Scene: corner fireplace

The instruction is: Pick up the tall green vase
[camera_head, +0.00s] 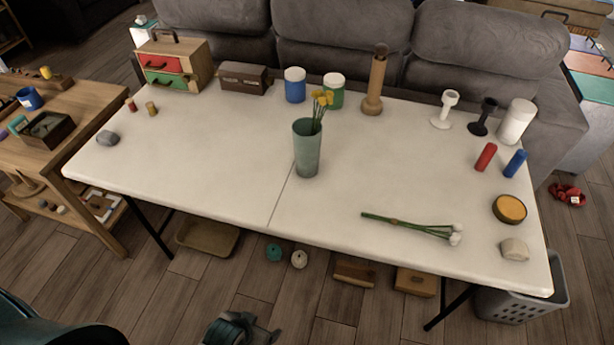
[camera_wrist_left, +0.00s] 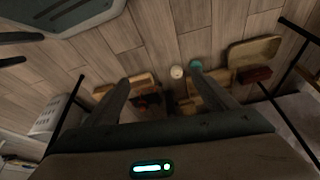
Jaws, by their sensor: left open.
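The tall green vase (camera_head: 307,150) stands upright near the middle of the white table, close to the seam in its top. Yellow flowers (camera_head: 321,99) rise from it or from just behind it. My left gripper (camera_head: 240,330) is low at the bottom edge of the head view, in front of the table and well apart from the vase. In the left wrist view its two fingers (camera_wrist_left: 162,92) are spread with nothing held, over the floor. The vase does not show there. My right gripper does not show in the head view.
The white table (camera_head: 200,175) has clear room left of the vase. A green-stemmed flower bunch (camera_head: 410,226) lies at front right. A wooden bottle-like vase (camera_head: 376,82), blue jar (camera_head: 295,85) and green jar (camera_head: 334,92) stand behind. A grey sofa (camera_head: 335,40) borders the back.

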